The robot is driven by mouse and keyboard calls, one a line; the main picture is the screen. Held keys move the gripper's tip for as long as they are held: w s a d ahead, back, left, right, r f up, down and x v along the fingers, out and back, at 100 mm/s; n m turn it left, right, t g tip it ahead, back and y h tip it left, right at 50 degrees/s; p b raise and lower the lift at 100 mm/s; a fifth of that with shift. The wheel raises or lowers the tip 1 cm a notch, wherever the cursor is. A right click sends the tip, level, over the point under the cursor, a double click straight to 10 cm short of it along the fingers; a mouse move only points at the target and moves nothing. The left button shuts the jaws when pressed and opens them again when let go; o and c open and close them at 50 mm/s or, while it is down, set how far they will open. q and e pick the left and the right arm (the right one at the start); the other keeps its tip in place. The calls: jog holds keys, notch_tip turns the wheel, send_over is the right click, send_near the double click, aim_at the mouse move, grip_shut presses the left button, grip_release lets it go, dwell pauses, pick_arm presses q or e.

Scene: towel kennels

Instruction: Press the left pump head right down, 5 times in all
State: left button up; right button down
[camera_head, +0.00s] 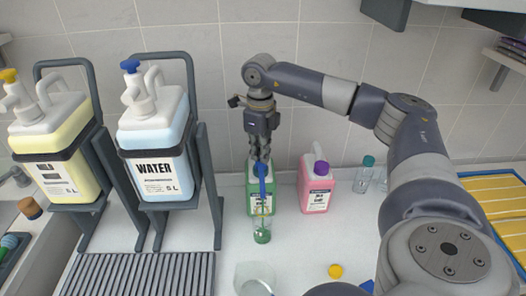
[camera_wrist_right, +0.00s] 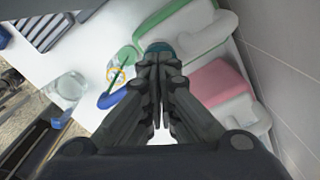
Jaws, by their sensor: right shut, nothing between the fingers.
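The left jug (camera_head: 52,150) holds yellow liquid; its white pump head (camera_head: 14,90) has a yellow top and stands at the far left. The right jug (camera_head: 158,150), labelled WATER, holds pale blue liquid; its pump head (camera_head: 132,80) has a blue top. Both pump heads stand upright. My right gripper (camera_head: 260,163) points down, shut and empty, in front of the green jug, to the right of both pumps and apart from them. In the wrist view its closed fingers (camera_wrist_right: 160,70) are near a teal cap (camera_wrist_right: 158,46). My left gripper is out of view.
A blue-handled item (camera_head: 263,180) stands by a small glass with green liquid (camera_head: 262,236) below my right gripper. A pink jug (camera_head: 317,188) with a purple cap stands to the right. A clear beaker (camera_head: 254,280) is in front. Dark frames (camera_head: 204,160) hold the pump jugs.

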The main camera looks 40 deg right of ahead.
jog(key=shift+f, duration=0.15)
jog(key=shift+r+p, duration=2.1)
jog(key=shift+r, duration=0.45)
jog(key=shift+f, duration=0.15)
jog(key=shift+f+b, duration=1.65)
jog(key=shift+f, duration=0.85)
jog(key=shift+r, duration=0.15)
jog(key=shift+r+p, duration=2.05)
jog(key=shift+r, duration=0.5)
jog(key=shift+f, duration=0.2)
